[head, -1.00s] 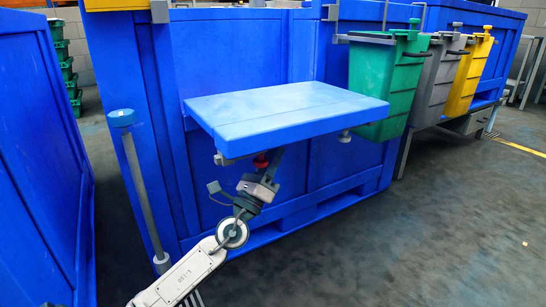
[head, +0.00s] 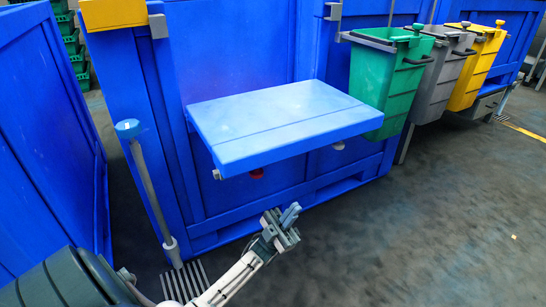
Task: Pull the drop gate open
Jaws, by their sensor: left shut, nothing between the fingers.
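The drop gate (head: 282,118) is a blue panel that stands out almost level from the front of the big blue crate (head: 240,45). A red knob (head: 257,174) shows under its front edge, partly hidden by the panel. My left gripper (head: 290,214) is below and in front of the gate, clear of it, near the foot of the crate. Its fingers are together with nothing between them. My right gripper is not in view.
Green (head: 385,85), grey (head: 440,75) and yellow (head: 478,65) bins hang on the right. Another blue crate (head: 50,130) is at far left.

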